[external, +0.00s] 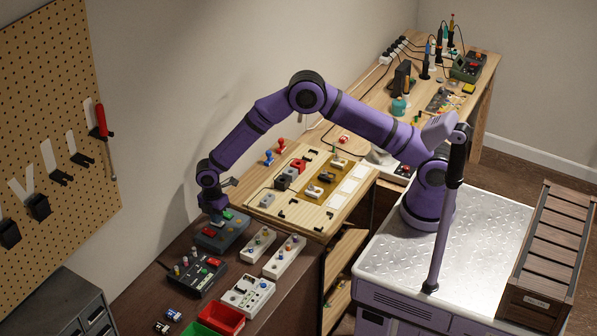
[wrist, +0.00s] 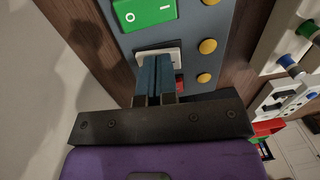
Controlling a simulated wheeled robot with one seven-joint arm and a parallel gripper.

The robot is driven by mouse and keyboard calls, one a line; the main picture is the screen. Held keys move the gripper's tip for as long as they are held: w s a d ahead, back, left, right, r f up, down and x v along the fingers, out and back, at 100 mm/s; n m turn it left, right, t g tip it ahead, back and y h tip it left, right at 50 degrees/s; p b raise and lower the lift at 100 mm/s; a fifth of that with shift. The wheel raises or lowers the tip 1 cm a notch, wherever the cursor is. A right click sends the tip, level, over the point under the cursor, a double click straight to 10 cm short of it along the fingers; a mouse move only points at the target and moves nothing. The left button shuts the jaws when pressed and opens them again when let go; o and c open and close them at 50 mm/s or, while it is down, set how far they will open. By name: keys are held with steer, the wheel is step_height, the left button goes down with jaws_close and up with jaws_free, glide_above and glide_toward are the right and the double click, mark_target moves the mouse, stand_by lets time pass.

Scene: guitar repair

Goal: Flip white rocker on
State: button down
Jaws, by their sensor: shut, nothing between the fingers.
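A blue-grey control box (external: 222,232) lies on the dark bench, below my gripper in the external view. In the wrist view its panel (wrist: 217,18) carries a green rocker marked O and I, yellow round buttons (wrist: 207,47) and a red part. A white or pale rocker (wrist: 172,52) sits just below the green rocker (wrist: 148,12). My gripper (wrist: 153,65) is shut and empty, with its blue fingertips over the pale rocker and hiding much of it. I cannot tell whether the tips touch it or which way it is tilted.
White switch boxes (external: 283,256) stand right of the control box. A black box with knobs (external: 191,268) is in front, and a red bin (external: 222,317) is nearer. A light wooden board with parts (external: 310,190) lies behind. The pegboard wall (external: 50,110) is at left.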

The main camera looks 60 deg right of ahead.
steer(key=shift+w+r, duration=0.1)
stand_by(0.3)
step_height(320, 180, up, 14)
steer(key=w, duration=0.2)
stand_by(0.5)
steer(key=shift+s+g, duration=0.3)
steer(key=shift+s, duration=0.4)
steer(key=shift+f, duration=0.2)
steer(key=f, duration=0.4)
steer(key=s+f, duration=0.1)
steer(key=f, duration=0.4)
steer(key=s+f, duration=0.1)
steer(key=f, duration=0.3)
steer(key=shift+f, duration=0.35)
